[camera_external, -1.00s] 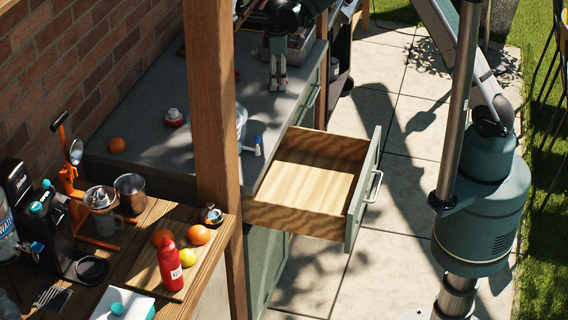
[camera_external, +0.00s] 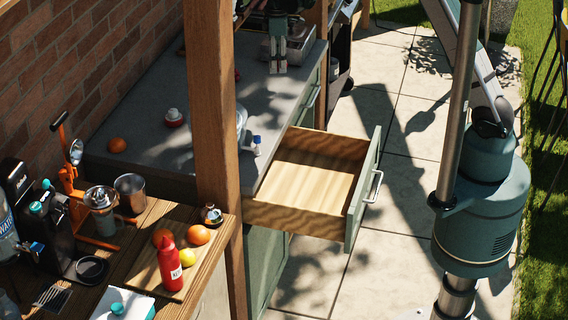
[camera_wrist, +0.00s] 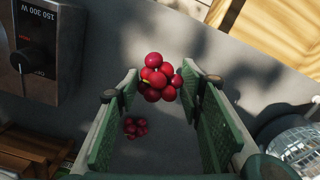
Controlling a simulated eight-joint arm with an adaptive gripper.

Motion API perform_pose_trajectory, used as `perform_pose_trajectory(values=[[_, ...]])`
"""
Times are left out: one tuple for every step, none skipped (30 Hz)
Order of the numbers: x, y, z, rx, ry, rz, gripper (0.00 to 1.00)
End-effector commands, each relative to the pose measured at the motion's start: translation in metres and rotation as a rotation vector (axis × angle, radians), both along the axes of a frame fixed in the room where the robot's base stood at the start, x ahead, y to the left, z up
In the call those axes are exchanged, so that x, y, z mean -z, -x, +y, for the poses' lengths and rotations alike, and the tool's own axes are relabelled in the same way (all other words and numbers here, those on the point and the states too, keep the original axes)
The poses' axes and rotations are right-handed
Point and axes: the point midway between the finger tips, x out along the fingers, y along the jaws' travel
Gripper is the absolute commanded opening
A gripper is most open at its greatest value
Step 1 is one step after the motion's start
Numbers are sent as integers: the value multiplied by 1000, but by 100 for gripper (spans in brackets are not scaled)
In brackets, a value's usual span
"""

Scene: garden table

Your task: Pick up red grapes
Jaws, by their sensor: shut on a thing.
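A bunch of red grapes (camera_wrist: 155,80) shows between the fingertips of my gripper (camera_wrist: 158,84) in the wrist view. My gripper is shut on this bunch, its green pads on either side. A second, smaller-looking bunch of dark red grapes (camera_wrist: 135,127) shows lower in that view, on the grey counter. In the external view my gripper (camera_external: 278,69) points down over the far part of the counter; I cannot make out the held grapes there. A small red thing (camera_external: 237,75) shows beside the post, mostly hidden.
The open wooden drawer (camera_external: 310,180) juts from the counter (camera_external: 150,110). A dark box with a dial (camera_wrist: 40,50) stands close at left in the wrist view. The wooden post (camera_external: 212,100) blocks part of the external view.

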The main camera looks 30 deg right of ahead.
Motion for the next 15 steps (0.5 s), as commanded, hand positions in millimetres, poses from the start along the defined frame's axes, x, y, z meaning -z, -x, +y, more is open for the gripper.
perform_pose_trajectory(values=[[-7, 0, 0, 0, 0, 0, 25], [-10, 0, 0, 0, 0, 0, 25], [-14, 0, 0, 0, 0, 0, 25], [-16, 0, 0, 0, 0, 0, 25], [-18, 0, 0, 0, 0, 0, 25], [-21, 0, 0, 0, 0, 0, 25], [-22, 0, 0, 0, 0, 0, 25], [-23, 0, 0, 0, 0, 0, 25], [-24, 0, 0, 0, 0, 0, 25], [-25, 0, 0, 0, 0, 0, 25], [-25, 0, 0, 0, 0, 0, 25], [-25, 0, 0, 0, 0, 0, 25], [-25, 0, 0, 0, 0, 0, 25], [-25, 0, 0, 0, 0, 0, 25], [-25, 0, 0, 0, 0, 0, 25]])
